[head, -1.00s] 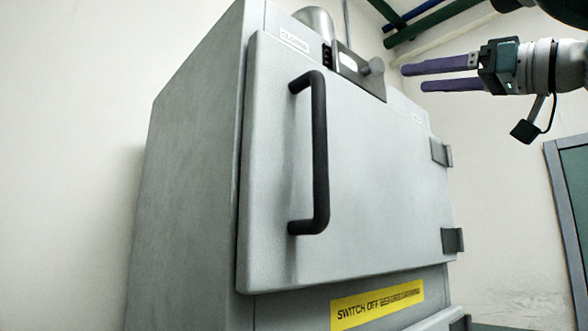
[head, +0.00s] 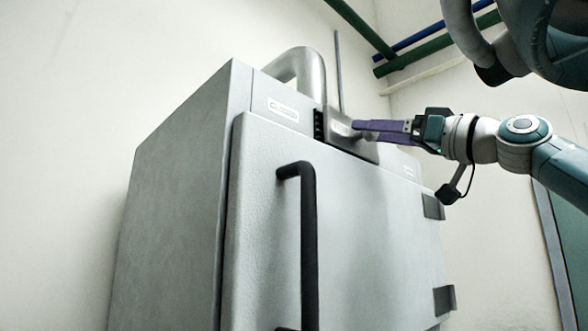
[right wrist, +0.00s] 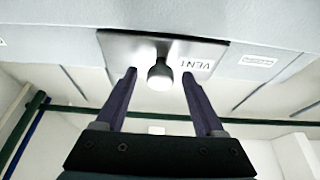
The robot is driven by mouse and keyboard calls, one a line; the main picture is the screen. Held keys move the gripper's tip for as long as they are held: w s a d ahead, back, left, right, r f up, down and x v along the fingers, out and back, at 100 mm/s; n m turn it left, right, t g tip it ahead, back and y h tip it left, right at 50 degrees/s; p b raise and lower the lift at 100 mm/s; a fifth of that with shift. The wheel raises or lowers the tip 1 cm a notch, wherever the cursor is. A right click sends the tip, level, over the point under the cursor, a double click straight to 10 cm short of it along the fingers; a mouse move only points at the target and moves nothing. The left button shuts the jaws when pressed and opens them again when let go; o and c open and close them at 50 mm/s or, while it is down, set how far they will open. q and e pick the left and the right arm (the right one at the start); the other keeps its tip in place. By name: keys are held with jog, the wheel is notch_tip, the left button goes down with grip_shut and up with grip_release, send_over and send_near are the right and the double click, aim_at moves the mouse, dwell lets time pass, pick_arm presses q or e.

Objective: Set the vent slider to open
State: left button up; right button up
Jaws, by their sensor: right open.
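The vent slider is a metal plate (head: 350,148) with a knob, high on the front of the grey cabinet. In the right wrist view the plate (right wrist: 118,45) carries the word VENT, and its round knob (right wrist: 160,76) points toward the camera. My right gripper (head: 356,131) has purple fingers and reaches in from the right at the slider; its fingers hide most of the knob in the head view. In the right wrist view the open fingers (right wrist: 158,82) stand on either side of the knob, with gaps visible on both sides. My left gripper is not in view.
The cabinet door (head: 265,210) has a dark vertical handle (head: 308,230) below the slider and hinges at right. A bent metal pipe (head: 305,68) rises behind the cabinet top. Green and blue pipes (head: 440,50) run along the wall. Space right of the cabinet's upper part holds my arm.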

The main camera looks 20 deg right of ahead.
grip_shut()
dwell(0.6)
dwell(0.8)
